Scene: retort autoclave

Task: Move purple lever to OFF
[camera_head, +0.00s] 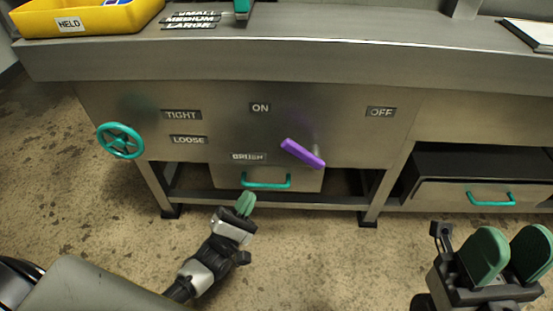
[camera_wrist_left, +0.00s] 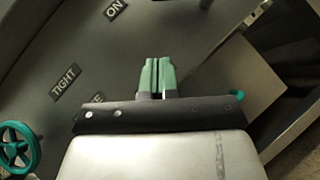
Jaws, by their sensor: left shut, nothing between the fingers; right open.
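The purple lever (camera_head: 302,153) is on the grey front panel of the bench in the head view. It slants, with its upper left end towards the ON label (camera_head: 260,107) and its lower right end near its pivot. The OFF label (camera_head: 380,112) is up and to the right of it. My left gripper (camera_head: 245,204) is shut and empty, below and left of the lever, in front of the drawer. Its green fingers (camera_wrist_left: 157,77) are together in the left wrist view. My right gripper (camera_head: 508,254) is open and empty at the lower right, away from the lever.
A BRUSH drawer with a teal handle (camera_head: 267,182) is under the lever. A teal handwheel (camera_head: 120,140) sticks out at the left, by the TIGHT label (camera_head: 181,115) and LOOSE label (camera_head: 188,140). Another drawer (camera_head: 480,193) is at the right. A yellow HELD bin (camera_head: 110,22) is on the bench.

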